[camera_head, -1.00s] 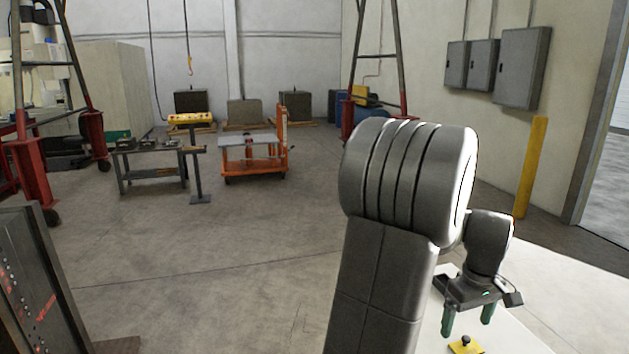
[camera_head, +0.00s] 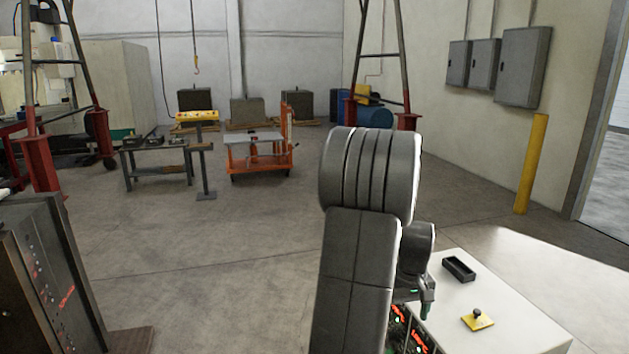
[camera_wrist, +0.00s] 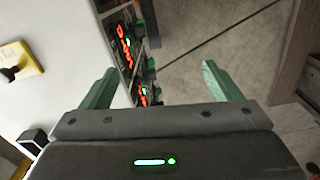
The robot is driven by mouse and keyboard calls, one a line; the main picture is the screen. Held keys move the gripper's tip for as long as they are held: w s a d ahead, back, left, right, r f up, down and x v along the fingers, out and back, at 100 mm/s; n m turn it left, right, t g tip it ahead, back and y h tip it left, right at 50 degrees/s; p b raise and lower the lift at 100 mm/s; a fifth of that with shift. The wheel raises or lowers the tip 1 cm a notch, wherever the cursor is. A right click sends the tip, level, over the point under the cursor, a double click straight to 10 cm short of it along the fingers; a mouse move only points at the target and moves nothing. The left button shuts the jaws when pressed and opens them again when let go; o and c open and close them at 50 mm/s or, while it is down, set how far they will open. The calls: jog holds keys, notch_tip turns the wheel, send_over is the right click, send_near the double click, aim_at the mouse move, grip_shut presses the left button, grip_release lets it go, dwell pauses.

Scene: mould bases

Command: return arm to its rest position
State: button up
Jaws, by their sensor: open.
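My gripper (camera_wrist: 160,88) shows in the wrist view with its two green fingers spread apart and nothing between them. In the head view my gripper (camera_head: 427,305) is partly hidden behind my own arm, with one green finger showing. It hangs at the left edge of a white-topped table (camera_head: 535,317). In the wrist view, dark units with red and green lights (camera_wrist: 128,45) on the table's side lie beyond the fingers.
A yellow plate with a black knob (camera_head: 478,319) and a small black tray (camera_head: 459,268) are on the white table. A dark panel (camera_head: 45,270) stands at the left. An orange cart (camera_head: 258,160) and a workbench (camera_head: 158,165) stand farther back. Open floor lies between.

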jog(key=w+a+f, duration=0.2)
jog(key=a+f, duration=0.2)
jog(key=a, duration=0.3)
jog(key=w+a+f+m+b, duration=0.1)
jog(key=a+f, duration=0.3)
jog(key=a, duration=0.3)
jog(key=w+a+f+m+b, duration=0.1)
jog(key=w+a+f, duration=0.1)
jog(key=a+f, duration=0.2)
jog(key=a, duration=0.3)
jog(key=shift+w+f, duration=0.15)
jog(key=shift+w, duration=0.15)
